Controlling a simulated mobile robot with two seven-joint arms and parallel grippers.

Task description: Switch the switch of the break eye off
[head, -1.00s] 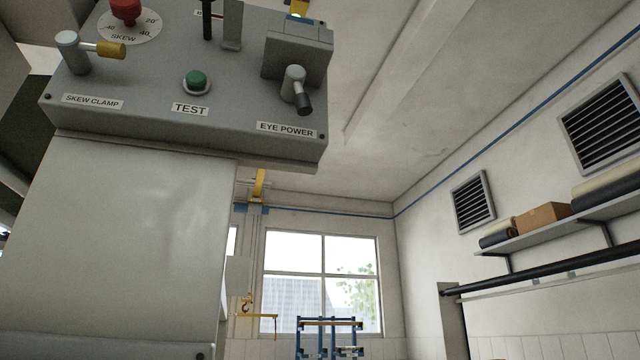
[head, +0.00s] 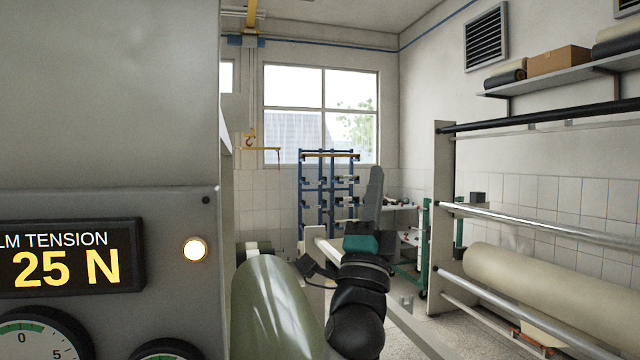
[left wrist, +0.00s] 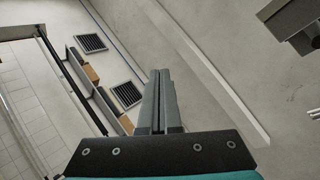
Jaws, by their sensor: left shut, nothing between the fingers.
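The eye switch is not in the head view now; the camera looks below the panel that carries it. My left gripper (head: 375,170) stands upright right of the machine's grey column, in front of the window wall. Its grey fingers point up from a teal and black body, closed together with nothing between them. In the left wrist view the shut fingers (left wrist: 161,72) point toward the ceiling. A grey box corner (left wrist: 297,18) shows at the top right of that view, apart from the fingers. I cannot tell whether the switch is on it. My right gripper is not in view.
The grey machine housing (head: 105,90) fills the left, with a film tension display (head: 72,255) reading 25 N, a lit lamp (head: 195,249) and gauges (head: 35,338). A roll rack with a cream roll (head: 550,295) stands right. Blue racks (head: 316,205) are behind.

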